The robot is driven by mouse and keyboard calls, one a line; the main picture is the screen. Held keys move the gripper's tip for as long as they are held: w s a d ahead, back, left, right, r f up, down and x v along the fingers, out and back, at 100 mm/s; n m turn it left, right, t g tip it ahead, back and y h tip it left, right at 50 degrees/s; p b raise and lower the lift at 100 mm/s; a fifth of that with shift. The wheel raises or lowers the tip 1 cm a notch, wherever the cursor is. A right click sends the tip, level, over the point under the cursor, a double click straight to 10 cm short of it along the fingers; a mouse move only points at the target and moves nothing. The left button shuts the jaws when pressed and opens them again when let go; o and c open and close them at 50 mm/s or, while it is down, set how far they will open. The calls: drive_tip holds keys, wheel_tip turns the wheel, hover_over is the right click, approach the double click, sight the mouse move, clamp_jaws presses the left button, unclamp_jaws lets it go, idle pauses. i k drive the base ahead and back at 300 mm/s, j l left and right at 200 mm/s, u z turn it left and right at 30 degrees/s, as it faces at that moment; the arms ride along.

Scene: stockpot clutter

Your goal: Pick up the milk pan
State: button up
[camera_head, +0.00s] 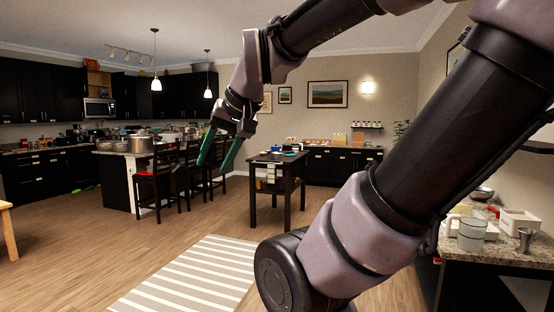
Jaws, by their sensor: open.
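My gripper (214,165) hangs in the air left of centre, with its two green fingers apart and nothing seen between them. It points down and overlaps the picture of the chairs by the island. I cannot make out which thing is the milk pan. Several metal pots and other items crowd the kitchen island (116,180) at the left, and a large silver pot (140,144) stands near its front edge. These are small in view, and my gripper and the chairs cover part of that area.
Dark chairs (155,184) line the island. A dark small table (279,184) with items stands in the middle. A granite counter (500,252) at the right holds a clear jug (471,234) and a white bin (519,222). The wooden floor around the striped rug (190,277) is open.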

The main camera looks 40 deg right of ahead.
sight(275, 155)
drive_tip(key=i+l+z, duration=0.35)
drive_tip(key=i+z, duration=0.35)
drive_tip(key=i+l+z, duration=0.1)
drive_tip(key=i+z, duration=0.4)
drive_tip(key=i, duration=1.6)
drive_tip(key=i+l+z, duration=0.2)
drive_tip(key=i, duration=0.5)
drive_tip(key=i+j+z, duration=0.2)
drive_tip(key=i, duration=0.45)
drive_tip(key=i+z, duration=0.2)
drive_tip(key=i, duration=0.5)
drive_tip(key=i+j+z, duration=0.1)
drive_tip(key=i, duration=1.8)
drive_tip(key=i+u, duration=0.4)
drive_tip(key=i+l+u, duration=0.3)
drive_tip(key=u, duration=0.15)
drive_tip(key=i+l+u, duration=0.95)
drive_tip(key=u, duration=0.15)
drive_tip(key=i+l+u, duration=0.35)
drive_tip(key=k+l, duration=0.05)
drive_tip(key=k, duration=0.05)
